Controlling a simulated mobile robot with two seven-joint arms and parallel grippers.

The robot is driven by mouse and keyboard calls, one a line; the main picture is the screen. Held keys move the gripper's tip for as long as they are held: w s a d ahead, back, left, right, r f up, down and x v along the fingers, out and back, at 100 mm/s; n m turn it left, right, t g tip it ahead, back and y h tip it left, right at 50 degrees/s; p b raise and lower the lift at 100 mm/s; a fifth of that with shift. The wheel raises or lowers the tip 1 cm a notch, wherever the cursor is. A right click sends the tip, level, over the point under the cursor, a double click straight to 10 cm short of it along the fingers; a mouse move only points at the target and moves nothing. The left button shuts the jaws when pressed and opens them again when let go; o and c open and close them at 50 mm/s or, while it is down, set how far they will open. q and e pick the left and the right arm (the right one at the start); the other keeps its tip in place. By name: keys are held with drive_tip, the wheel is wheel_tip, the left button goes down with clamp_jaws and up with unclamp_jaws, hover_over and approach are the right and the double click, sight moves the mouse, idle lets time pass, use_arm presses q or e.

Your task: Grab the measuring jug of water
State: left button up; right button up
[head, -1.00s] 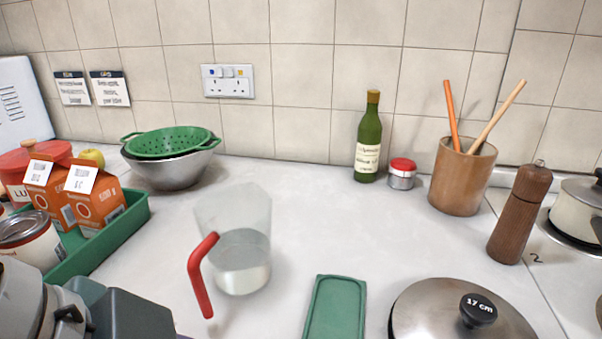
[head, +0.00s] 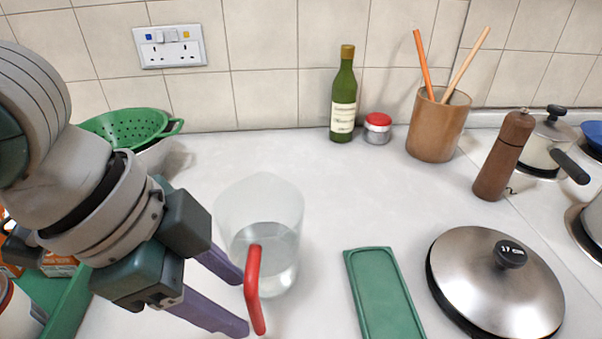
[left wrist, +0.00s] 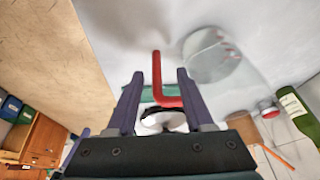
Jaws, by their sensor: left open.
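The measuring jug (head: 272,215) is clear, part filled with water, with a red handle (head: 254,292). It stands upright on the pale worktop in the head view. It also shows in the left wrist view (left wrist: 212,58), its red handle (left wrist: 157,72) pointing toward my gripper. My left gripper (head: 244,306) is open, its two purple fingers reaching from the left to the handle. In the left wrist view, the handle lies between the fingers (left wrist: 160,74), with a gap visible on both sides. My right gripper is not in view.
A green tray (head: 383,295) and a steel pan lid (head: 495,280) lie right of the jug. A green bottle (head: 343,105), red-topped jar (head: 377,128), utensil pot (head: 438,125) and pepper mill (head: 503,160) stand behind. A green colander (head: 120,130) is at back left.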

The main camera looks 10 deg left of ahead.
sight(262, 333)
use_arm(q)
drive_tip(key=x, duration=0.5)
drive_tip(key=shift+s+d, duration=0.15)
drive_tip(key=shift+d, duration=0.2)
clamp_jaws()
drive_tip(key=shift+r, duration=0.1)
idle(0.9)
